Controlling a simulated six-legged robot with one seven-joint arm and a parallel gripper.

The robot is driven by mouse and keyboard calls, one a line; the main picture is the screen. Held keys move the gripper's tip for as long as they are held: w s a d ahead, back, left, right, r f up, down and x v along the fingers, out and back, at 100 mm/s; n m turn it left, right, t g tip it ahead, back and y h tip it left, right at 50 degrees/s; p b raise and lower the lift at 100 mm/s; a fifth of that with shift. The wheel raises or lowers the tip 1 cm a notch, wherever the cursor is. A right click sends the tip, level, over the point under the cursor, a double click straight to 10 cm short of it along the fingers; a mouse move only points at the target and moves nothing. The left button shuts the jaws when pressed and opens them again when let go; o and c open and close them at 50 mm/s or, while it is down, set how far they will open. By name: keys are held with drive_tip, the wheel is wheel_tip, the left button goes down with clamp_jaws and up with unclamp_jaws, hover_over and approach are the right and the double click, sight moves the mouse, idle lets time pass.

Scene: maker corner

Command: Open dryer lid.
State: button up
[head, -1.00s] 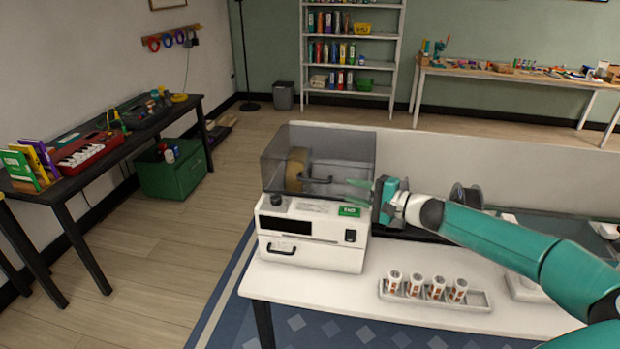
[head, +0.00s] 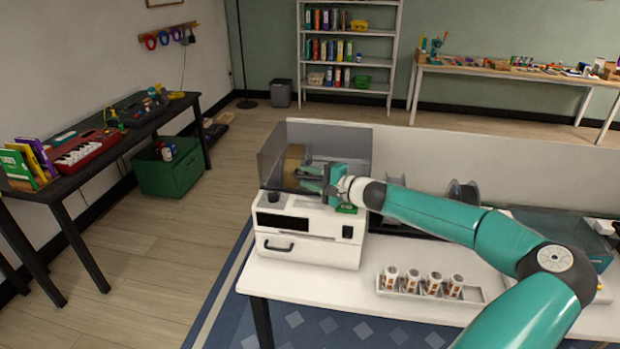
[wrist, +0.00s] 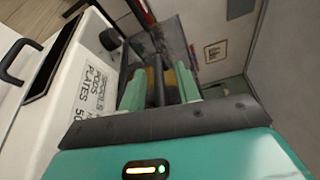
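The dryer (head: 308,241) is a white box with a dark display, a knob and a front handle, on the white table. Its smoky see-through lid (head: 350,145) sits down on top, closed, with a tan spool (head: 293,160) inside. My gripper (head: 310,178) is at the front of the lid, pointing left, and hides the lid handle in the head view. In the wrist view the dark lid handle (wrist: 158,82) runs between the two green fingers of my gripper (wrist: 160,90). The fingers stand apart, with what looks like some gap around the bar.
A tray (head: 472,295) with several small labelled canisters stands on the table right of the dryer. Dark spools (head: 462,192) stand behind my arm. A low white panel (head: 430,155) runs along the table's back. Floor is clear to the left.

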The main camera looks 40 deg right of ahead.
clamp_jaws()
